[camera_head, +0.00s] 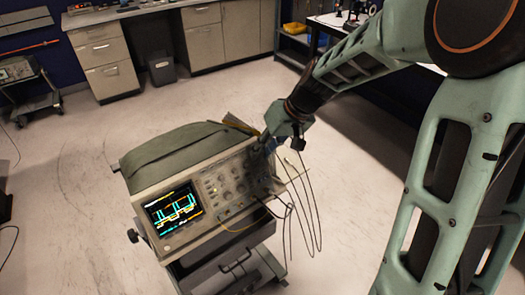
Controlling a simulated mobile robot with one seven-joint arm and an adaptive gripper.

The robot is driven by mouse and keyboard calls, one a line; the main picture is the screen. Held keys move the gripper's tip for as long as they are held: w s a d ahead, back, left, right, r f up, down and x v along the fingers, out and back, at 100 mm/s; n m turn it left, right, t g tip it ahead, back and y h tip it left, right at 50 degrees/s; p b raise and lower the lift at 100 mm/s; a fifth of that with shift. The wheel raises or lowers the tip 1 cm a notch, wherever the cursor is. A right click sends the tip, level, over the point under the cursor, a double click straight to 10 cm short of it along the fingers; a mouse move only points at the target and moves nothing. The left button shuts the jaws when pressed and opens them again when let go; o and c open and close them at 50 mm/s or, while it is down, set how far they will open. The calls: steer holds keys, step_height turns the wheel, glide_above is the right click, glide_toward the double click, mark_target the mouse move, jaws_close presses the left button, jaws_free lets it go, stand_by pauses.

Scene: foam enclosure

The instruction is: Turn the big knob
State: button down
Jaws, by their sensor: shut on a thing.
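The oscilloscope (207,200) stands on a cart, its front panel facing me and tilted in the picture. Its lit screen (173,209) shows coloured traces. Several small knobs (226,183) sit right of the screen. My gripper (262,148) reaches down from the upper right to the right upper part of the panel, and its fingers are at the panel there. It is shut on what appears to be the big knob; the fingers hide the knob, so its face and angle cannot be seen.
Dark cables (290,208) hang from the panel's right side, below my gripper. The cart (235,268) has a handle in front. A green bag (180,152) lies on top of the oscilloscope. Cabinets (105,55) and a bin (161,69) line the back wall.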

steer(key=shift+w+d+f+m+g+y+b, duration=0.1)
steer(key=shift+m+g+y+b, duration=0.15)
steer(key=shift+m+y, duration=0.25)
steer(key=shift+w+d+f+m+g+y+b, duration=0.15)
steer(key=shift+m+y+b, duration=0.15)
steer(key=shift+m+y, duration=0.2)
steer(key=shift+s+r+m+g+y+b, duration=0.15)
steer(key=shift+m+g+y+b, duration=0.25)
steer(key=shift+m+y, duration=0.4)
steer(key=c, duration=1.7)
jaws_free()
steer(key=v, duration=1.2)
steer(key=shift+s, duration=0.1)
